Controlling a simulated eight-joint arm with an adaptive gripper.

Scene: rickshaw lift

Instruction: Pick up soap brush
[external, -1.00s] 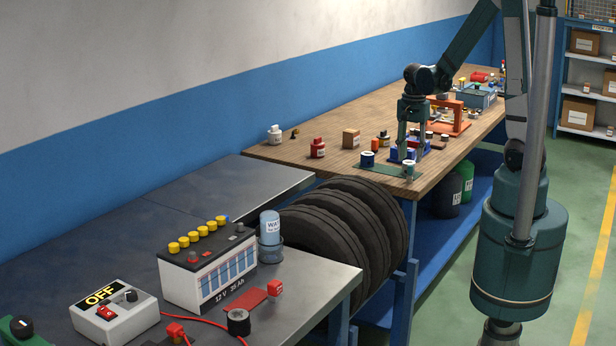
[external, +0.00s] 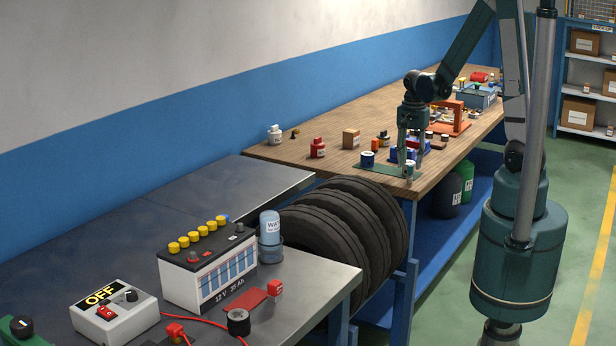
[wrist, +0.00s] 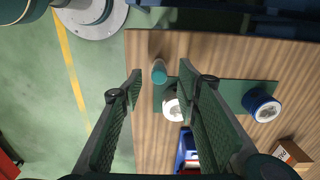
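A short teal rod (wrist: 159,72) shows between my fingers in the wrist view, seen nearly end-on. It may be the soap brush, but I cannot tell for sure. A white-topped pot (wrist: 173,109) stands beside it on a dark green mat (wrist: 222,92); a small pot (external: 409,169) also shows beneath my gripper in the external view. My gripper (wrist: 161,72) points down with its fingers apart, one on each side of the rod, and holds nothing that I can see. In the external view my gripper (external: 411,150) hangs low over the near part of the wooden bench.
A blue pot (wrist: 261,105) stands on the mat's other end. A blue and red object (wrist: 186,150) and a cardboard box (wrist: 290,153) are close by. A red bottle (external: 317,148) stands farther left.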

